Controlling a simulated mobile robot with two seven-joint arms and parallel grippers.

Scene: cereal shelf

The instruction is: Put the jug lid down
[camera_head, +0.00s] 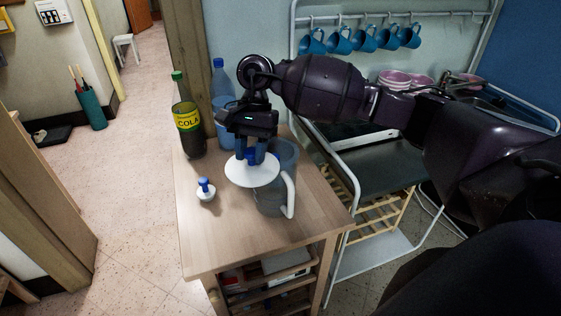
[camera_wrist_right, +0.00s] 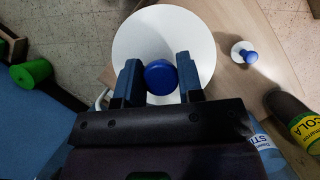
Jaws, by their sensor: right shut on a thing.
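The jug lid is a white disc (camera_head: 252,171) with a blue knob. My right gripper (camera_head: 257,157) is shut on the knob and holds the lid level above the table, at the front left of the jug in the head view. The lid fills the upper middle of the right wrist view (camera_wrist_right: 140,45), with the blue knob between the two fingers (camera_wrist_right: 160,80). The clear jug (camera_head: 273,195) with a white handle stands upright on the wooden table, partly hidden by the lid and gripper. My left gripper is not in view.
A small white stopper with a blue top (camera_head: 205,190) stands on the table (camera_head: 215,240) left of the lid. A cola bottle (camera_head: 188,135) and a blue-capped water bottle (camera_head: 221,95) stand at the back. The table's front left is clear.

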